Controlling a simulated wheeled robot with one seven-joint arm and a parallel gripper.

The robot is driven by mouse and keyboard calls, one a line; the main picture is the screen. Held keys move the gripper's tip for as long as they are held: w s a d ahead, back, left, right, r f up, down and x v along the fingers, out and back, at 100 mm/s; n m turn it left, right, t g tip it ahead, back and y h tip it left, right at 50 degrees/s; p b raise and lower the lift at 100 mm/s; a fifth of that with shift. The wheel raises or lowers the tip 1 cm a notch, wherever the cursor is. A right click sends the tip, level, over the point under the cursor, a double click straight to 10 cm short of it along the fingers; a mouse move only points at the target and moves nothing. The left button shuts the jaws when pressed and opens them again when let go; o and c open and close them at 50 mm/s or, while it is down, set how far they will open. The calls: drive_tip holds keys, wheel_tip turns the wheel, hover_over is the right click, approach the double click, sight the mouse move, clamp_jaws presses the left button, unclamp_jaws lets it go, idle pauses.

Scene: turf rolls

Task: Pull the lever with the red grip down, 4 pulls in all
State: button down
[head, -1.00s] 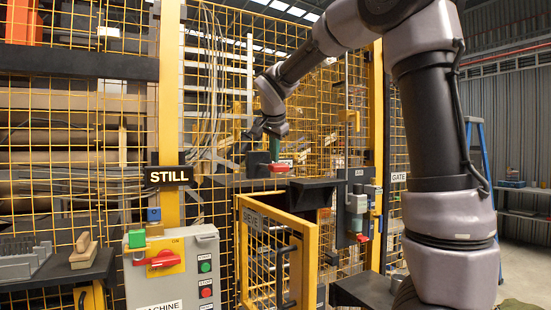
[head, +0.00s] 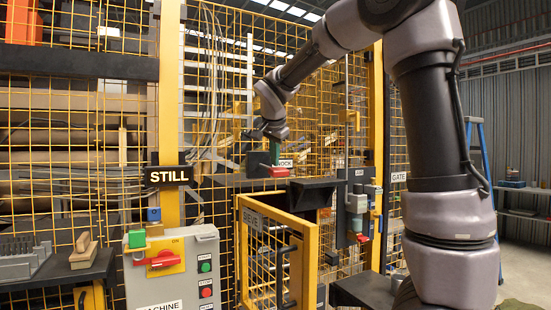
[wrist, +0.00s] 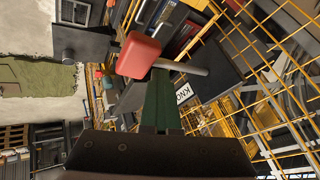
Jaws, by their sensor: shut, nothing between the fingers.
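The lever's red grip (head: 278,171) shows in the head view in front of the fence, below my gripper (head: 273,157). In the wrist view the red grip (wrist: 138,54) sits at the end of a grey rod (wrist: 185,68). The green fingers of my gripper (wrist: 161,80) are shut with nothing between them and reach the rod just beside the grip. They look to be above or against it; contact is not clear. A label partly reading KNOCK (head: 286,162) is just behind the grip.
A yellow gate (head: 277,255) stands ajar below the lever. A grey machine box (head: 172,275) with a red switch and buttons is at left, under a STILL sign (head: 168,176). A grey-green device (head: 357,205) hangs to the right. Yellow mesh fence backs the lever.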

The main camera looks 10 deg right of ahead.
drive_tip(key=shift+s+f, duration=0.2)
drive_tip(key=shift+f, duration=1.05)
idle(0.5)
drive_tip(key=shift+d, duration=0.1)
drive_tip(key=shift+s+r, duration=0.15)
drive_tip(key=shift+r, duration=0.15)
drive_tip(key=shift+w+r, duration=0.2)
drive_tip(key=shift+w+a+r, duration=0.1)
drive_tip(key=shift+w+r, duration=0.15)
drive_tip(key=shift+r, duration=0.9)
drive_tip(key=shift+w+a+r, duration=0.1)
drive_tip(key=shift+w+r, duration=0.1)
drive_tip(key=shift+r, duration=0.9)
drive_tip(key=shift+w+r, duration=0.1)
drive_tip(key=shift+r, duration=0.75)
drive_tip(key=shift+r, duration=0.15)
